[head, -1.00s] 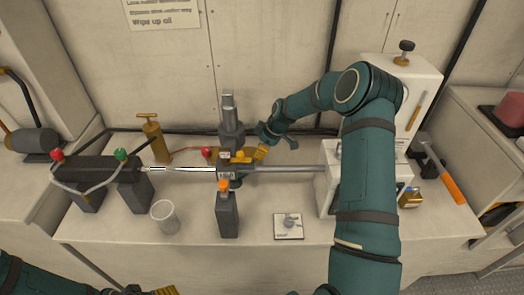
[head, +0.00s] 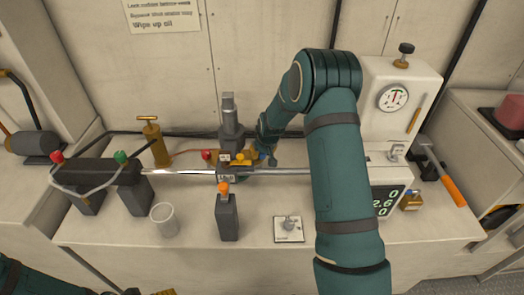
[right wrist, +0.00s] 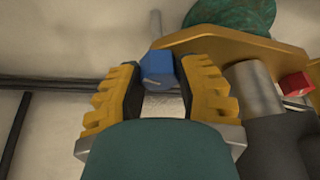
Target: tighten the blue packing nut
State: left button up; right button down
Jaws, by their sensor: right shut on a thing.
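The blue packing nut (right wrist: 157,68) sits between the two yellow fingers of my right gripper (right wrist: 160,80) in the right wrist view, and the fingers are shut on it. A brass-coloured plate (right wrist: 235,42) is just behind and to the right of it. In the head view my right gripper (head: 262,157) reaches in behind the steel rod (head: 280,171), beside the central grey fitting, and the nut is mostly hidden there. My left gripper (head: 165,292) shows only as a sliver of yellow at the bottom edge, so its state is unclear.
A grey post with an orange top (head: 225,215) stands in front of the rod. A clear cup (head: 164,218), a small white plate (head: 289,229) and a brass pump (head: 155,142) are on the bench. A white gauge box (head: 375,120) and an orange-handled tool (head: 453,190) stand right.

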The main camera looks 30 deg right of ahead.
jog(key=shift+m, duration=0.6)
jog(key=shift+h, duration=0.3)
jog(key=c, duration=0.5)
grip_release()
jog(key=shift+w, duration=0.1)
jog(key=shift+c, duration=0.2)
jog(key=v, duration=1.2)
jog(key=shift+w, duration=0.1)
